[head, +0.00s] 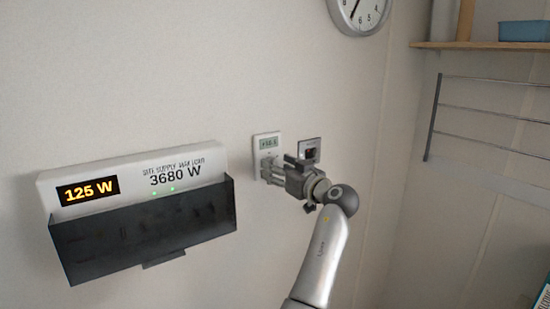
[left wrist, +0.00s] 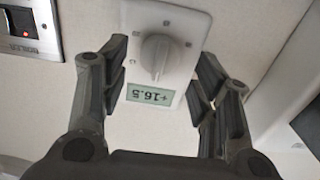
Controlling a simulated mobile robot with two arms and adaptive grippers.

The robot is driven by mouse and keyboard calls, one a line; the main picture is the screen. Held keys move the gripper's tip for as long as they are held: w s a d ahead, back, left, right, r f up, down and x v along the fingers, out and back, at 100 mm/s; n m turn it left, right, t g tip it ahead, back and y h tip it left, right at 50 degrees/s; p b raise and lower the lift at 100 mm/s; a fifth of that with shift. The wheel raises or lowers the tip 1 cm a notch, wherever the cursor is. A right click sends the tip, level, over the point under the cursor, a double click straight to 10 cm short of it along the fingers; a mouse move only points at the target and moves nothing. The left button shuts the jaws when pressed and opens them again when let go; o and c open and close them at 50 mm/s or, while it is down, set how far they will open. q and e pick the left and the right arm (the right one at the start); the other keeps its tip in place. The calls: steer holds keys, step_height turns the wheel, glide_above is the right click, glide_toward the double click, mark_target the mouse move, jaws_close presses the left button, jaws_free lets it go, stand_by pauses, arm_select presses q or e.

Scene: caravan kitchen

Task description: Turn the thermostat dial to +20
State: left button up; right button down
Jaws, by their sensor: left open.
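The thermostat is a white wall plate (head: 266,141) with a small display at its top in the head view. In the left wrist view the thermostat (left wrist: 193,22) appears upside down. Its round grey dial (left wrist: 158,56) has a raised grip bar, and its display (left wrist: 150,95) seems to read +16.5. My left gripper (head: 268,167) is at the lower part of the thermostat and hides the dial in the head view. In the left wrist view its open fingers (left wrist: 161,83) stand on either side of the plate, apart from the dial. My right gripper is not in view.
A switch plate (head: 309,149) is close to the right of the thermostat; it also shows in the left wrist view (left wrist: 29,30). A power display box (head: 133,170) with a dark tray (head: 145,228) is at left. A clock (head: 358,12), shelf (head: 470,45) and wire rack (head: 485,110) are at right.

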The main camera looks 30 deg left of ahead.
arm_select(q)
steer(key=shift+x, duration=0.95)
steer(key=shift+c, duration=0.2)
steer(key=shift+d, duration=0.1)
steer(key=c, duration=1)
steer(key=shift+w, duration=0.1)
